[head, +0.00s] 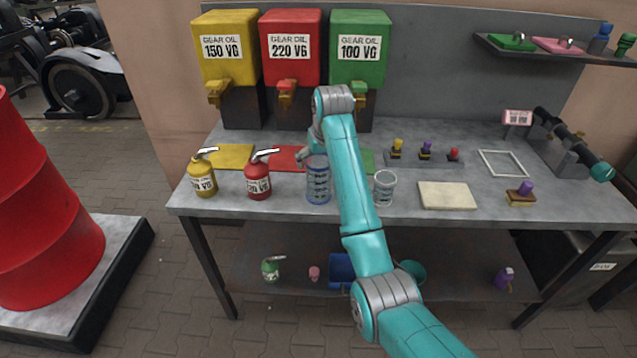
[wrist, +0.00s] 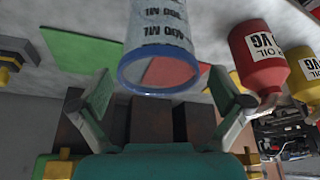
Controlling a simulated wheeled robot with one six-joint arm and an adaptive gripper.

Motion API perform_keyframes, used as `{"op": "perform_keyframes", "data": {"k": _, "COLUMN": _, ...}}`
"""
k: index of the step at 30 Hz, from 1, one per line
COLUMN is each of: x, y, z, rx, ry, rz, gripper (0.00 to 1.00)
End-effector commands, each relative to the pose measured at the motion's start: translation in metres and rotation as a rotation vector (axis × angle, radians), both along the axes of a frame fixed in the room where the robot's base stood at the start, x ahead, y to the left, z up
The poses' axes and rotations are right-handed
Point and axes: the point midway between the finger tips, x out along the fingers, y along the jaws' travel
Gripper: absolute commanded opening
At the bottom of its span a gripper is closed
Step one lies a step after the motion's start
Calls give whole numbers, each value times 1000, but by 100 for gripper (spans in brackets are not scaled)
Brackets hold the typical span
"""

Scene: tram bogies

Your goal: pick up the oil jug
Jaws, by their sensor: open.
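A clear jug with a blue rim and dark ML markings (head: 318,188) stands upright on the bench, right of the red oil can; I take it as the oil jug. In the wrist view the jug (wrist: 158,35) is at the top centre, its blue rim facing me. My gripper (wrist: 165,88) is open and empty, its two fingers spread to left and right of the rim. I cannot tell whether either finger touches the jug. In the head view my gripper (head: 307,156) is just behind and above the jug, partly hidden by my arm.
A red 220 VG can (head: 258,184) and a yellow 150 VG can (head: 202,180) stand left of the jug. A second clear container (head: 384,190) stands right, beyond my arm. Yellow (head: 226,45), red (head: 291,45) and green (head: 360,45) gear oil tanks stand behind.

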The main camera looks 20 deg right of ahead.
Motion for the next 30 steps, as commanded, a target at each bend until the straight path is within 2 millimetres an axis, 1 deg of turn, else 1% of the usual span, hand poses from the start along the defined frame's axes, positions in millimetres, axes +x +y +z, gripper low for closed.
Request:
{"op": "perform_keyframes", "data": {"k": 1, "x": 3, "y": -1, "z": -8, "rx": 0, "ry": 4, "rz": 0, "gripper": 100}}
{"op": "perform_keyframes", "data": {"k": 3, "x": 7, "y": -1, "z": -17, "rx": 0, "ry": 3, "rz": 0, "gripper": 100}}
{"op": "perform_keyframes", "data": {"k": 7, "x": 12, "y": 0, "z": -29, "rx": 0, "ry": 2, "rz": 0, "gripper": 100}}
{"op": "perform_keyframes", "data": {"k": 10, "x": 14, "y": 0, "z": -32, "rx": 0, "ry": 1, "rz": 0, "gripper": 100}}
{"op": "perform_keyframes", "data": {"k": 16, "x": 14, "y": 0, "z": -32, "rx": 0, "ry": 0, "rz": 0, "gripper": 100}}
{"op": "perform_keyframes", "data": {"k": 17, "x": 14, "y": 0, "z": -32, "rx": 0, "ry": 0, "rz": 0, "gripper": 92}}
{"op": "perform_keyframes", "data": {"k": 18, "x": 14, "y": 0, "z": -32, "rx": 0, "ry": 0, "rz": 0, "gripper": 82}}
{"op": "perform_keyframes", "data": {"k": 20, "x": 14, "y": 0, "z": -32, "rx": 0, "ry": 0, "rz": 0, "gripper": 68}}
{"op": "perform_keyframes", "data": {"k": 21, "x": 14, "y": 0, "z": -32, "rx": 0, "ry": 0, "rz": 0, "gripper": 57}}
{"op": "perform_keyframes", "data": {"k": 23, "x": 14, "y": 0, "z": -32, "rx": 0, "ry": 0, "rz": 0, "gripper": 42}}
{"op": "perform_keyframes", "data": {"k": 24, "x": 14, "y": 0, "z": -32, "rx": 0, "ry": 0, "rz": 0, "gripper": 32}}
{"op": "perform_keyframes", "data": {"k": 26, "x": 14, "y": 0, "z": -32, "rx": 0, "ry": 1, "rz": 0, "gripper": 18}}
{"op": "perform_keyframes", "data": {"k": 30, "x": 14, "y": 0, "z": -32, "rx": 0, "ry": 0, "rz": 0, "gripper": 18}}
